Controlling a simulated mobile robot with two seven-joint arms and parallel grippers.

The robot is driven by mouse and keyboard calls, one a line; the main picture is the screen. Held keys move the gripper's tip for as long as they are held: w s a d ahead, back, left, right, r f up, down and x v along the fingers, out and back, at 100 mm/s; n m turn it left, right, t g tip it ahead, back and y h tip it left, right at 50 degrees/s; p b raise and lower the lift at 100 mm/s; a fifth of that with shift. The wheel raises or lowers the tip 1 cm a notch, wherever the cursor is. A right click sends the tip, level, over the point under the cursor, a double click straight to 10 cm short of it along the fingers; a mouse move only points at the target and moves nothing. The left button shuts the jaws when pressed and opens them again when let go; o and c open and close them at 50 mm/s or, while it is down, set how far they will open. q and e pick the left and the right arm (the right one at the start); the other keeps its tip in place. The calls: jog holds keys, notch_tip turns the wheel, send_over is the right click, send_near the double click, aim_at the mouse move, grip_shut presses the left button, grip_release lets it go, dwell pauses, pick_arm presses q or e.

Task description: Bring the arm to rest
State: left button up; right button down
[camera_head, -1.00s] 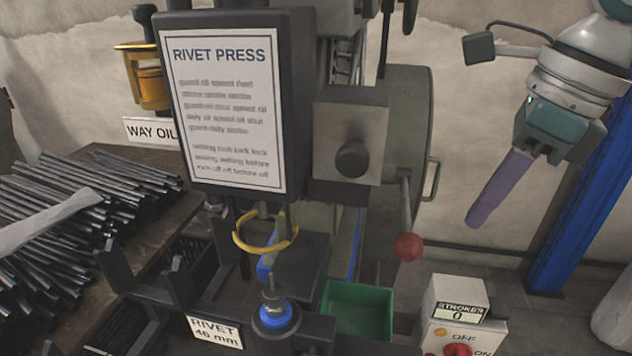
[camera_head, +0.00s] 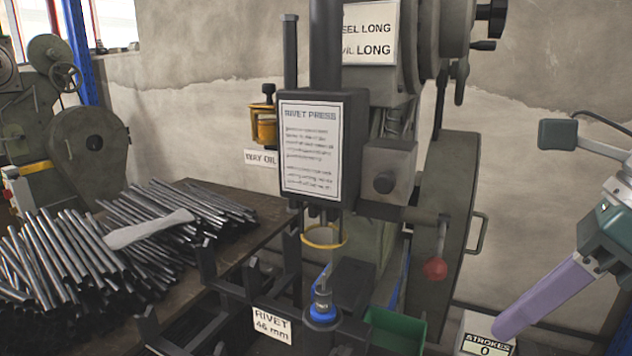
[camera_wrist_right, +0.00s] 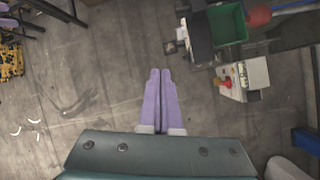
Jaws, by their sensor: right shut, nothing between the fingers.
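My right gripper (camera_head: 500,328) comes in from the right in the head view, its purple fingers pointing down and to the left. In the right wrist view its two fingers (camera_wrist_right: 161,75) lie together, shut and empty, above the concrete floor. In the head view the fingertips overlap the top of the stroke counter box (camera_head: 487,345) in the picture; I cannot tell the gap from this view. The rivet press (camera_head: 335,130) stands left of the gripper, apart from it. My left gripper is not in view.
Metal tubes and a pale cloth (camera_head: 148,229) lie on the bench at left. In the wrist view, the control box (camera_wrist_right: 243,78) stands right of the fingers; open floor lies left.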

jog(key=a+r+y, duration=0.3)
jog(key=a+y, duration=0.2)
jog(key=a, duration=0.5)
jog(key=a+r+m+t+y, duration=0.7)
jog(key=a+r+m, duration=0.1)
jog(key=r, duration=0.5)
jog(key=w+d+m+t+h+p, duration=0.15)
jog(key=d+m+t+h, duration=0.4)
jog(key=m, duration=0.55)
jog(key=w+d+m+t+h, duration=0.3)
jog(key=d+m+h, duration=0.4)
jog(key=m, duration=0.4)
jog(key=s+d+f+m+g+h, duration=0.2)
jog(key=f+m+g+h, duration=0.15)
jog(key=f, duration=0.25)
jog(key=s+d+f+m+g+h, duration=0.2)
jog(key=s+d+f+m, duration=0.1)
jog(key=f+m, duration=0.15)
jog(key=s+a+f+m+g+y+p, duration=0.1)
jog(key=s+f+m+g, duration=0.3)
jog(key=s+f+g, duration=0.65)
jog(key=s+r+p, duration=0.3)
jog(key=r+p, duration=1.5)
jog(key=p, duration=0.1)
jog(key=s+r+t+p, duration=0.1)
jog(key=s+r+p, duration=0.2)
jog(key=r+p, duration=1.6)
jog(key=shift+a+y, duration=0.3)
jog(key=shift+a, duration=0.05)
